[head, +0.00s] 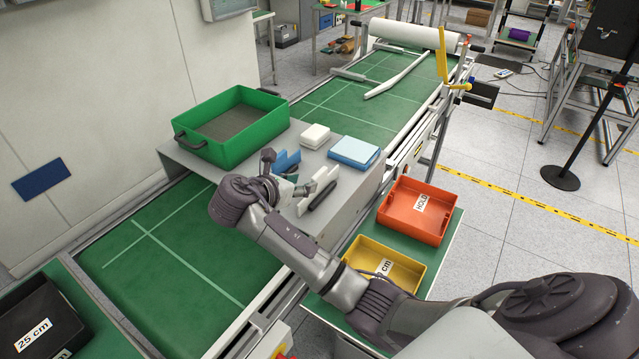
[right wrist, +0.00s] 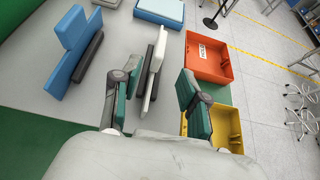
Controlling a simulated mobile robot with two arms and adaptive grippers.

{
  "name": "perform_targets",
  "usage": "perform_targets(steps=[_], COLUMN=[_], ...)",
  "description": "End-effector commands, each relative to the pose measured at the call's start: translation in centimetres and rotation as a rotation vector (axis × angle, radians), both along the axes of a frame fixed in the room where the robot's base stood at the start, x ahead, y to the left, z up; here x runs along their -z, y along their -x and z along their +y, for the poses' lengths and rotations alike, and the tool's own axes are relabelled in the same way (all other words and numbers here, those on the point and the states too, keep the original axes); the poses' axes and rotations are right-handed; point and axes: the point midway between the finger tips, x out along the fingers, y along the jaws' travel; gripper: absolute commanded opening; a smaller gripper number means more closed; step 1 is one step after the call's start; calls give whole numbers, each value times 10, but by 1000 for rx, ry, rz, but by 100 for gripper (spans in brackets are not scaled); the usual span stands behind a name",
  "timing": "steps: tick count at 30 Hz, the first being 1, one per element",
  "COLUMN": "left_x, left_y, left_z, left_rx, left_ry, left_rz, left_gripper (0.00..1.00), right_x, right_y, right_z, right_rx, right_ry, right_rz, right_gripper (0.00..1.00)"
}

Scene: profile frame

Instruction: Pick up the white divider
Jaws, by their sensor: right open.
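The white divider (head: 322,181) stands on the grey platform, with a black piece (head: 323,196) against its side. In the right wrist view the white divider (right wrist: 156,66) shows between the two fingers of my right gripper (right wrist: 155,92), and the dark piece runs along it. My right gripper (head: 284,176) is open and empty, just left of the white divider in the head view. I cannot tell whether a finger touches it. A blue divider (right wrist: 70,55) stands to the left, with a dark piece beside it. My left gripper is not in view.
On the platform are a green crate (head: 214,153), a white block (head: 315,136) and a light blue block (head: 354,152). An orange bin (head: 440,237) and a yellow bin (head: 408,285) sit to the right, below the platform. The platform's right edge is close by.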

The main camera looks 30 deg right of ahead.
Motion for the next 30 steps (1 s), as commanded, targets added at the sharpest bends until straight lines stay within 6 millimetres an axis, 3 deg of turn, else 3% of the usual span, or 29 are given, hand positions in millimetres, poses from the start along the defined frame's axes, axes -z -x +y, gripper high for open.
perform_targets(steps=[3, 11, 21, 30], left_x=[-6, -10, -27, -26], left_y=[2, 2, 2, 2], left_z=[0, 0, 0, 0], left_rx=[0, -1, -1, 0], left_ry=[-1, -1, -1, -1], left_rz=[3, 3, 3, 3], left_gripper=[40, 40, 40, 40], right_x=[9, 21, 42, 46], right_y=[-7, -15, -31, -32], right_z=[-19, -37, -73, -76], right_rx=[2, 1, 1, -1], right_ry=[0, -3, -3, -4], right_rz=[1, -1, 0, -3], right_gripper=[44, 44, 44, 42])
